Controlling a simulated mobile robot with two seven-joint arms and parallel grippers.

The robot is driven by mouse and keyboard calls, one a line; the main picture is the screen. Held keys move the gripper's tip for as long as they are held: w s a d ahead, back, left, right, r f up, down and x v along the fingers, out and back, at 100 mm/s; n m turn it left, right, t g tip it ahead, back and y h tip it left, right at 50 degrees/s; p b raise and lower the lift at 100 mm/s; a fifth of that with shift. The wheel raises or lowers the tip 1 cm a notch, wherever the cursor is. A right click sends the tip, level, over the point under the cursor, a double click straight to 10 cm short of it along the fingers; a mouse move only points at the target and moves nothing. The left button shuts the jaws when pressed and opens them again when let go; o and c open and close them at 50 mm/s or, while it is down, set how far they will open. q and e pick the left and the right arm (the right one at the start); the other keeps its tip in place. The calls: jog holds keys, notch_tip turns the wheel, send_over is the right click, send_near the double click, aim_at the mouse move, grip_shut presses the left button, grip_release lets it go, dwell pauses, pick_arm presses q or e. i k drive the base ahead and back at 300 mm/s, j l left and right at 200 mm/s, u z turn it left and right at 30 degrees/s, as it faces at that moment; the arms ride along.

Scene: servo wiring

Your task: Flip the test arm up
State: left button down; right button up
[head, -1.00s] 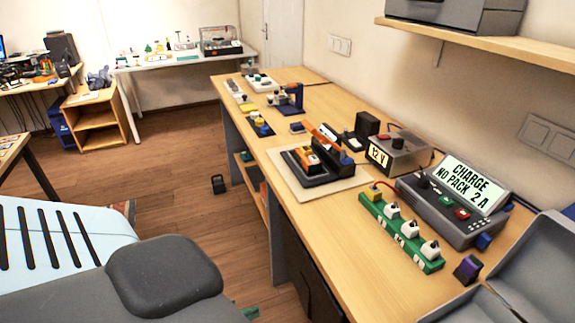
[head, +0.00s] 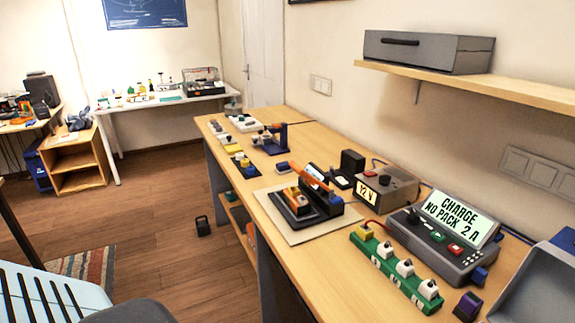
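A black test fixture (head: 322,207) stands on a beige mat (head: 268,221) on the long wooden bench. A small orange-and-white part (head: 298,196) sits in its left section. An orange bar (head: 318,176) lies slanted at the fixture's upright black block, and it looks like the test arm. I cannot tell its exact position or hinge from here. Neither of my grippers is in the head view.
Right of the fixture stand a 12 V supply (head: 388,189), a charger reading "CHARGE NO PACK 2 A" (head: 446,233) and a green strip with white plugs (head: 396,270). A grey tray (head: 535,280) is at the lower right.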

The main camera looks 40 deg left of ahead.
aim_at(310, 180)
jog(key=j+u, duration=0.25)
jog(key=j, duration=1.6)
